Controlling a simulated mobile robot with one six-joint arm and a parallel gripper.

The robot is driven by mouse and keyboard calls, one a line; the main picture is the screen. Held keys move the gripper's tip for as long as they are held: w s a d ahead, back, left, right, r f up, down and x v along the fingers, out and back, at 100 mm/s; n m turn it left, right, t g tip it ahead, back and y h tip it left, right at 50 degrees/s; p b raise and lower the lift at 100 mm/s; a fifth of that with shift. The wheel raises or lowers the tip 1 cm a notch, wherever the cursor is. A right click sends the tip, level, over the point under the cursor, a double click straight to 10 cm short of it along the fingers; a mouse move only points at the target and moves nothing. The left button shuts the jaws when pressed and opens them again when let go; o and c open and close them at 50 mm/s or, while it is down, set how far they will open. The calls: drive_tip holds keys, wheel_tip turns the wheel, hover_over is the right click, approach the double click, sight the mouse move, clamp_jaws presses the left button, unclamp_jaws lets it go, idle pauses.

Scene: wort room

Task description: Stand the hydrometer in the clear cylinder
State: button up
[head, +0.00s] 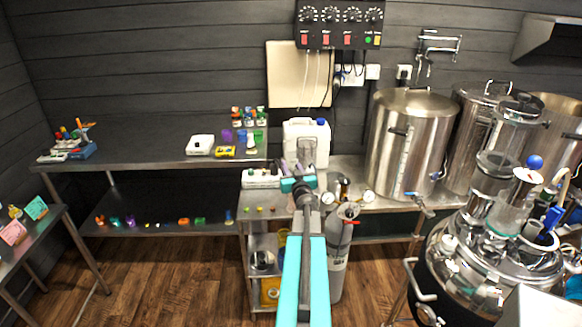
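My arm reaches forward at the middle of the head view. My gripper (307,152) is small and grey at its far end, in front of a white jug (293,133) on the steel bench. Its fingers are too small to tell whether they are open or shut, or whether they hold anything. I cannot pick out the hydrometer with certainty. A clear, glassy upright vessel (508,216) with green near its base stands among the fittings at the right; I cannot tell whether it is the clear cylinder.
A long steel table (130,145) at the left holds small coloured items, with bare room in its middle. Large steel kettles (408,140) stand at the right. A shiny round vessel (470,275) crowds the front right. A grey gas bottle (338,260) stands below the bench.

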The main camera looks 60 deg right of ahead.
drive_tip(key=v, duration=1.1)
drive_tip(key=shift+a+r+p, duration=0.15)
drive_tip(key=shift+r+p, duration=0.05)
drive_tip(key=shift+p, duration=0.1)
drive_tip(key=p+v, duration=0.2)
drive_tip(key=p, duration=0.4)
idle(0.3)
drive_tip(key=shift+s+a+f+p, duration=0.1)
drive_tip(key=shift+s+p, duration=0.1)
drive_tip(key=shift+p, duration=0.4)
idle(1.4)
